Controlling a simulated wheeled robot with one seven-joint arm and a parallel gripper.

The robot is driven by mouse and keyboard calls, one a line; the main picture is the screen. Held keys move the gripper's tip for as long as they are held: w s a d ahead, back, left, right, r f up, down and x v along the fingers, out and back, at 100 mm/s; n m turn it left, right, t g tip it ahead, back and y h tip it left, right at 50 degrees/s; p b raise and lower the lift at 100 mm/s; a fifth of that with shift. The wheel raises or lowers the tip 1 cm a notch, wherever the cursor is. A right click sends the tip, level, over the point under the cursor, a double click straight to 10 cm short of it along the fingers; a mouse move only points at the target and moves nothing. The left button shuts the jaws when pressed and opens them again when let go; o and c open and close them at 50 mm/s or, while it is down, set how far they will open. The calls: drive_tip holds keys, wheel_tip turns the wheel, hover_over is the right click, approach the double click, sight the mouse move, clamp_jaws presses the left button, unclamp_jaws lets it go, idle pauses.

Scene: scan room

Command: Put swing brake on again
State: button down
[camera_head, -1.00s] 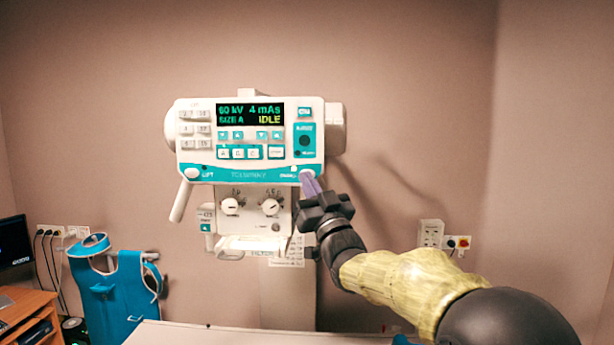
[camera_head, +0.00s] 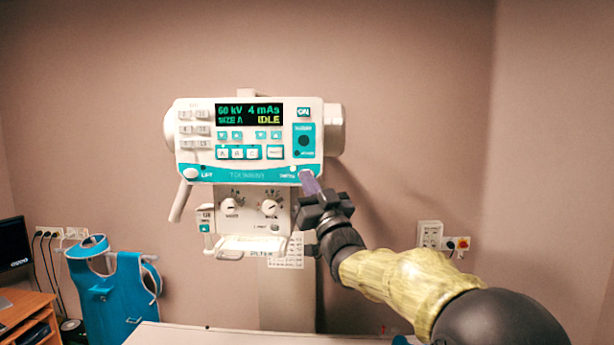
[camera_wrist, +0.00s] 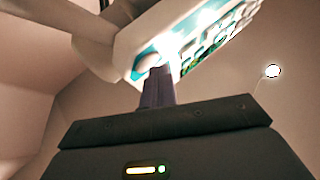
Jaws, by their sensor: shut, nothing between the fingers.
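The x-ray head's control panel (camera_head: 250,172) faces me, white with a teal lower band. A white knob (camera_head: 192,173) marked LIFT is at its lower left. Another white knob (camera_head: 305,175) sits at its lower right corner, by a small label I cannot read clearly; my fingertips partly hide it. My gripper (camera_head: 311,183) is shut, its purple fingers together with nothing between them, tips at that right knob. In the wrist view the fingertips (camera_wrist: 160,75) reach the panel's edge beside a white round knob (camera_wrist: 147,62). I cannot tell whether they touch.
The display (camera_head: 249,114) reads 60 kV, 4 mAs, IDLE. Two dials (camera_head: 270,207) sit on the collimator below the panel. A pale table (camera_head: 240,338) crosses the front. A blue apron (camera_head: 115,290) and a desk (camera_head: 25,315) are at left. The wall at right has sockets (camera_head: 430,235).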

drive_tip(key=shift+w, duration=0.3)
drive_tip(key=shift+s, duration=0.1)
idle(0.4)
drive_tip(key=shift+s+f+b, duration=0.15)
drive_tip(key=shift+s+b, duration=0.15)
drive_tip(key=shift+b, duration=0.35)
drive_tip(key=shift+s+b, duration=0.35)
drive_tip(key=shift+s, duration=0.1)
drive_tip(key=s+b, duration=0.4)
drive_tip(key=s, duration=0.1)
drive_tip(key=shift+a, duration=0.15)
